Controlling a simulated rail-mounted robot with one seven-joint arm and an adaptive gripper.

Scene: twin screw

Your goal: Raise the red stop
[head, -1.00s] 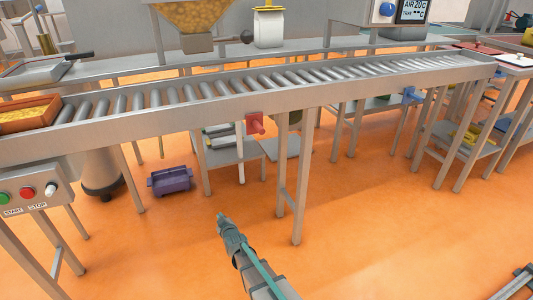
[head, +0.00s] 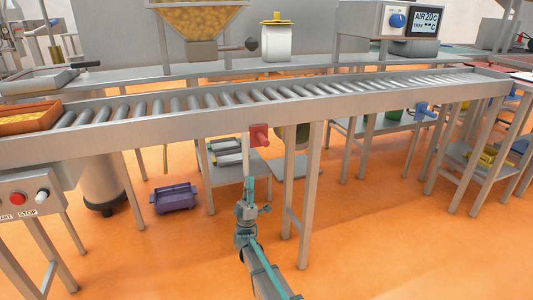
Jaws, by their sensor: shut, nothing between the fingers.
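A clear gap shows between the fingertips and the red stop in the picture. How far apart they are in depth is hard to tell.
A crate (head: 35,117) with yellow contents sits on the rollers at the left. A button panel (head: 30,195) stands at the lower left. Conveyor legs (head: 310,190) stand right of my gripper. A purple bin (head: 174,198) is on the orange floor, which is otherwise largely open in front.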

